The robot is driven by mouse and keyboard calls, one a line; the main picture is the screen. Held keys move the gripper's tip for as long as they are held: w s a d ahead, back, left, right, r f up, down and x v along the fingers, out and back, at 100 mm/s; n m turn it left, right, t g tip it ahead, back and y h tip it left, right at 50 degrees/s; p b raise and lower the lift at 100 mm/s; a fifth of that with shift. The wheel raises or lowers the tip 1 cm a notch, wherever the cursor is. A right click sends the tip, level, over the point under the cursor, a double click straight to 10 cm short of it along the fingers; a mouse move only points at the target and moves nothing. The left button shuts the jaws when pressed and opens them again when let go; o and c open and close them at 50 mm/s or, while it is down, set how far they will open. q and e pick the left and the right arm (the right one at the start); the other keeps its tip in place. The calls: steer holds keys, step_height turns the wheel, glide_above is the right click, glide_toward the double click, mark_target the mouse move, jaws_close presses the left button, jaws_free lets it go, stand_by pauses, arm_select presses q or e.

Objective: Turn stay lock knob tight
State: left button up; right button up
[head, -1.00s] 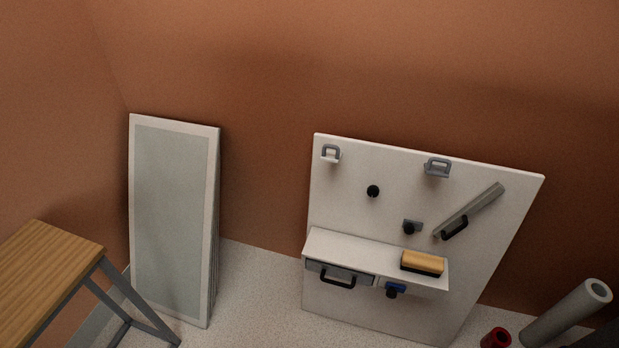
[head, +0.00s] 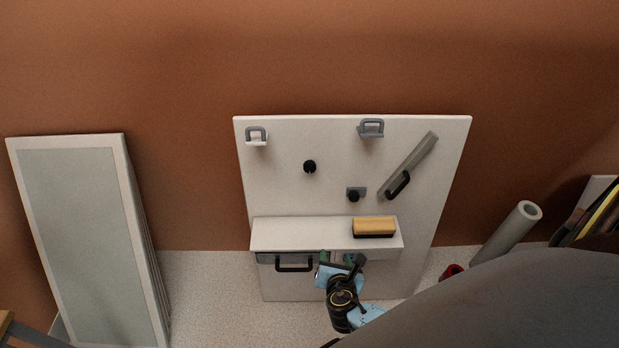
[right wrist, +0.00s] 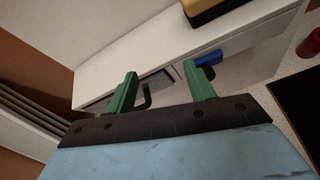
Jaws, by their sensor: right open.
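A white upright board (head: 440,140) carries two black knobs. One round black knob (head: 309,167) stands alone at upper left. I cannot tell for sure which is the stay lock knob. My right gripper (head: 336,258) is open and empty in front of the shelf's drawer front, below both knobs. In the right wrist view, its green fingers (right wrist: 160,70) are apart, near the drawer handle (right wrist: 147,97). My left gripper is out of view.
A white shelf (head: 300,233) juts from the board and holds a yellow-and-black block (head: 374,226). A blue part (right wrist: 208,59) is under the shelf. Two grey-white brackets (head: 257,136) (head: 371,128) are along the top. A pale panel (head: 80,230) leans at left; a grey tube (head: 507,232) stands at right.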

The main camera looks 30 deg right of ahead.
mark_target(310, 169)
steer(key=w+a+r+n+t+h, duration=0.1)
steer(key=w+r+n+t, duration=0.25)
steer(key=r, duration=0.35)
steer(key=w+a+r+n+t+h, duration=0.1)
steer(key=w+a+r+n+t, duration=0.2)
steer(key=r, duration=0.5)
steer(key=shift+g, duration=0.45)
steer(key=b+x, duration=0.1)
steer(key=x, duration=0.3)
steer(key=b+x, duration=0.1)
steer(key=x, duration=0.3)
steer(key=d+b+x, duration=0.1)
steer(key=x, duration=0.3)
steer(key=shift+w+d+f+b, duration=0.1)
steer(key=shift+d+f+b, duration=0.05)
steer(key=shift+d+b, duration=0.15)
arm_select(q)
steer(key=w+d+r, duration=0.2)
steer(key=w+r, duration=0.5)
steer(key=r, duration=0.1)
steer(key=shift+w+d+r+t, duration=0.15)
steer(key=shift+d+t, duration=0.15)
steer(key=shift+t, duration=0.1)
arm_select(e)
steer(key=shift+w+d, duration=0.3)
steer(key=shift+w, duration=0.4)
steer(key=c, duration=1)
